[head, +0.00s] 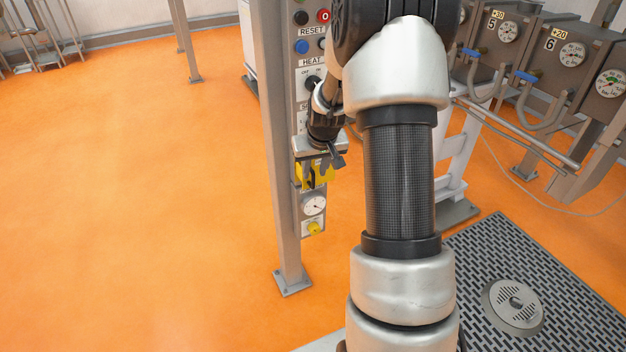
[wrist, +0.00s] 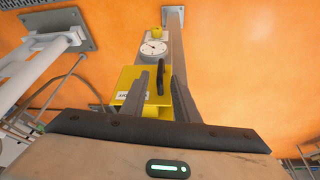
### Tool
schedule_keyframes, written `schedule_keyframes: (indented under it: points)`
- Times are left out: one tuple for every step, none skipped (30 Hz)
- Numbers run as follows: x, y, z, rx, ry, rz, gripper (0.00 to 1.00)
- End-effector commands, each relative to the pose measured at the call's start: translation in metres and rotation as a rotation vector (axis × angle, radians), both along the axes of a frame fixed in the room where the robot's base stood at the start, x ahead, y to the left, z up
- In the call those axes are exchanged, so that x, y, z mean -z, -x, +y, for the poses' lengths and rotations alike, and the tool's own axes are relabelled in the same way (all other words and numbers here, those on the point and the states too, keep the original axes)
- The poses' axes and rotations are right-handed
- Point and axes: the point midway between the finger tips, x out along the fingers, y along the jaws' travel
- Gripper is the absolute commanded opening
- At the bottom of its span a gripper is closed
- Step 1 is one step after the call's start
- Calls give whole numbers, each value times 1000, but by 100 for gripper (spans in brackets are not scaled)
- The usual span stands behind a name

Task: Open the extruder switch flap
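The yellow switch flap (wrist: 134,80) is on the narrow control panel, with a black handle (wrist: 160,73) standing out from it and a small, partly hidden label at its left. It looks closed, lying against the panel. In the head view the yellow flap (head: 301,178) is partly hidden behind my gripper (head: 319,172). In the wrist view my gripper (wrist: 162,82) points at the flap with its two fingers apart. The handle appears between the fingertips. I cannot tell whether either finger touches it.
A round dial (head: 313,206) and a yellow knob (head: 314,228) are below the flap. A grey post (head: 283,180) stands left of the panel. Buttons and a HEAT switch (head: 313,83) are above. Grey boxes with gauges (head: 572,54) stand at right. Orange floor at left is clear.

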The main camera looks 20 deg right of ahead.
Motion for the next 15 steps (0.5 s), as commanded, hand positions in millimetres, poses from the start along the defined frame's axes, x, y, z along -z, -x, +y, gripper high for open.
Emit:
schedule_keyframes:
  points:
    - [12, -3, 0, 0, -1, 2, 28]
    - [16, -5, 0, -1, 0, 2, 28]
    - [22, -7, -1, -1, -1, 2, 28]
    - [25, -9, -1, -1, -1, 2, 28]
    - [28, -11, -1, -1, 0, 1, 28]
    - [31, -12, -2, -1, 0, 1, 28]
    - [34, -13, -2, -1, 0, 1, 28]
    - [36, -14, -2, -1, 0, 1, 28]
    - [37, -15, -2, -1, 0, 0, 28]
    - [38, -16, -2, -1, 0, 0, 28]
    - [39, -16, -2, -1, 1, -1, 28]
    - [39, -16, -3, -1, 1, -1, 28]
    - [39, -16, -3, -1, 1, -1, 28]
    - [39, -17, -3, -1, 1, -1, 28]
    - [39, -17, -3, -1, 1, -1, 28]
